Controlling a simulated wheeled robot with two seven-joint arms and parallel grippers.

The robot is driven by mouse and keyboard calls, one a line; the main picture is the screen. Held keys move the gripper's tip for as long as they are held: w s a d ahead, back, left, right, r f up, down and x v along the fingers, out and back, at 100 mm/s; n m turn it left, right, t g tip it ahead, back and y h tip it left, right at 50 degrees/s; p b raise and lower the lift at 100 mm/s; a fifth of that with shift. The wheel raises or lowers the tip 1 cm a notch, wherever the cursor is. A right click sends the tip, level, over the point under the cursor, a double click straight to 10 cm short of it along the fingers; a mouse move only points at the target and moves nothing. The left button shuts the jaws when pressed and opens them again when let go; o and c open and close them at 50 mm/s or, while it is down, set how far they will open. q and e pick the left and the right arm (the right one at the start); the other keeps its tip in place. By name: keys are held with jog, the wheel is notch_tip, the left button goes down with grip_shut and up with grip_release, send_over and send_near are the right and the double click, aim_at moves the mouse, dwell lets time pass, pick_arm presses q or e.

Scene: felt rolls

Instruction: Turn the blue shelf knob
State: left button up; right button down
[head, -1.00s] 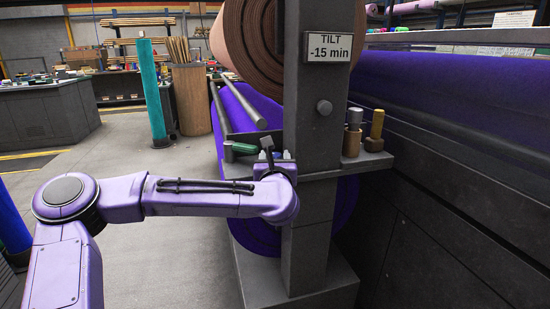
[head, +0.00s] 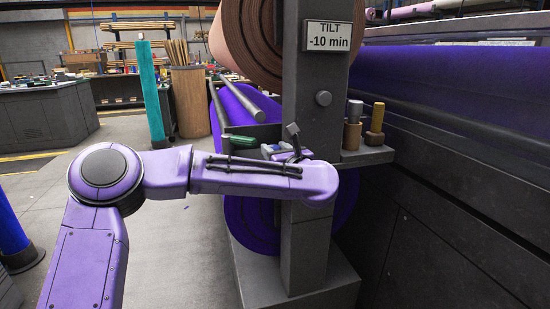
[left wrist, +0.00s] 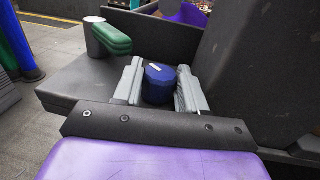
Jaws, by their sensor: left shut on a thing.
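The blue knob (left wrist: 158,86) stands upright on the dark grey shelf (left wrist: 80,82) in the left wrist view, with a pale mark on its top. My left gripper (left wrist: 160,74) has one grey finger on each side of the knob and is shut on it. In the head view my left gripper (head: 284,151) is at the shelf beside the grey post, and my wrist mostly hides the knob. A sign (head: 329,36) on the post reads "TILT -10 min". My right gripper is not in view.
Wooden and brass pegs (head: 376,124) stand on the shelf right of the post (head: 308,195). Purple (head: 245,105) and brown (head: 250,35) felt rolls are behind.

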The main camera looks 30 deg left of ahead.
pick_arm(q)
jog(key=shift+g, duration=0.3)
jog(key=o, duration=0.8)
jog(key=v, duration=1)
jog(key=shift+s+d+f, duration=0.15)
jog(key=shift+d+f, duration=0.1)
